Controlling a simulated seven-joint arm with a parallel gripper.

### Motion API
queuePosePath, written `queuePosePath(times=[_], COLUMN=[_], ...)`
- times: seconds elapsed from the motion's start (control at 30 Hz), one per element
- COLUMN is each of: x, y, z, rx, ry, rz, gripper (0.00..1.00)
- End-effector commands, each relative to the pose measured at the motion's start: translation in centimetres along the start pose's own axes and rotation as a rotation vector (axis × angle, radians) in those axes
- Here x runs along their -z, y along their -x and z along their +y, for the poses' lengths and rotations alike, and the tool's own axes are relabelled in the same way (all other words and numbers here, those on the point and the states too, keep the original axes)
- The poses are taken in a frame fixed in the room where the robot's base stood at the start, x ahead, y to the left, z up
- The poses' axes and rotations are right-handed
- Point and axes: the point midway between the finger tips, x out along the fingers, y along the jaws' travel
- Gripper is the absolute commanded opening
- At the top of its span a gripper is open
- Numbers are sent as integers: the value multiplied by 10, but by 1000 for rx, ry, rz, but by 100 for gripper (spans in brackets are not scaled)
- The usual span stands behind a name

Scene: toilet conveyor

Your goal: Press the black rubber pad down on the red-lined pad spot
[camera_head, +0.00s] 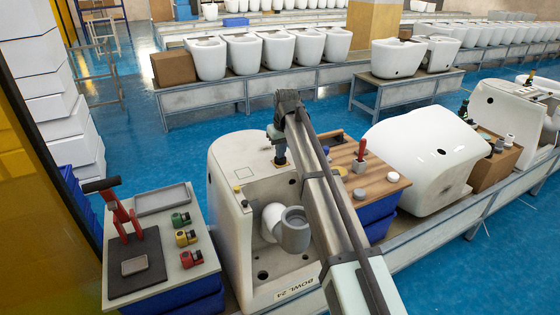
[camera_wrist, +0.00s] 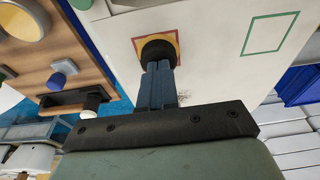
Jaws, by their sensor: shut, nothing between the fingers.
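The black rubber pad (camera_wrist: 158,51) is a dark round piece inside the red-lined pad spot (camera_wrist: 137,42), a red-edged yellowish square on the white toilet body. My gripper (camera_wrist: 157,68) is shut, with its blue-grey fingers together and their tips over the near side of the pad. The tips appear to meet the pad, but I cannot tell how hard, or whether it lies fully flat. In the head view my gripper (camera_head: 280,161) points down at the top of the white toilet body (camera_head: 222,190), and the fingers hide most of the spot.
A green-lined rectangle (camera_wrist: 270,32) lies beside the spot. A wooden-topped stand (camera_head: 372,178) with a red-handled tool is on the right. A grey table (camera_head: 188,262) with a black mat, red lever tool and small coloured parts is on the left. A grey-ended pipe (camera_head: 292,230) sits in front.

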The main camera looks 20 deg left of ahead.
Motion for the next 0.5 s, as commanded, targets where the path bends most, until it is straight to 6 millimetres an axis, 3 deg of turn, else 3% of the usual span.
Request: queuePosePath(times=[0.5], x=[6], y=[27], z=[0], rx=[0], ry=[0], rz=[-1], gripper=[0])
